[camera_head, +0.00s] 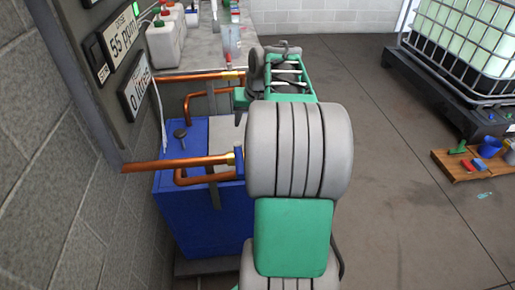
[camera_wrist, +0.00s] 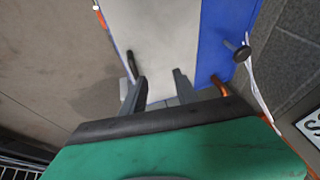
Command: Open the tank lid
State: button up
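The blue tank (camera_head: 205,222) stands against the wall in the head view, partly hidden behind my arm. In the wrist view its blue surface (camera_wrist: 216,45) borders a pale grey panel (camera_wrist: 155,30), which may be the lid; I cannot tell whether it is raised. A small dark bar (camera_wrist: 130,65) sits at the panel's left edge, just left of my left fingertip. My gripper (camera_wrist: 160,85) has its two fingers apart over the grey panel, with nothing seen between them. Contact with the panel or bar cannot be told. In the head view my arm hides the fingertips.
Copper pipes (camera_head: 160,164) run from the wall board over the tank. A dark knob (camera_head: 180,133) stands on the blue top and also shows in the wrist view (camera_wrist: 243,53). A bench with bottles (camera_head: 163,45) is behind. Open floor (camera_head: 400,180) lies right, before a caged container (camera_head: 465,45).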

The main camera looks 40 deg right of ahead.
jog(key=shift+m, duration=0.5)
jog(key=d+f, duration=0.2)
jog(key=f, duration=0.1)
jog(key=w+d+f+b, duration=0.1)
jog(key=d+f, duration=0.1)
jog(key=f, duration=0.1)
jog(key=w+d+f, duration=0.1)
jog(key=d+f, duration=0.1)
jog(key=f, duration=0.1)
jog(key=shift+w+d+b, duration=0.1)
jog(key=shift+d+b, duration=0.2)
jog(key=shift+d, duration=0.05)
jog(key=shift+c, duration=0.3)
grip_shut()
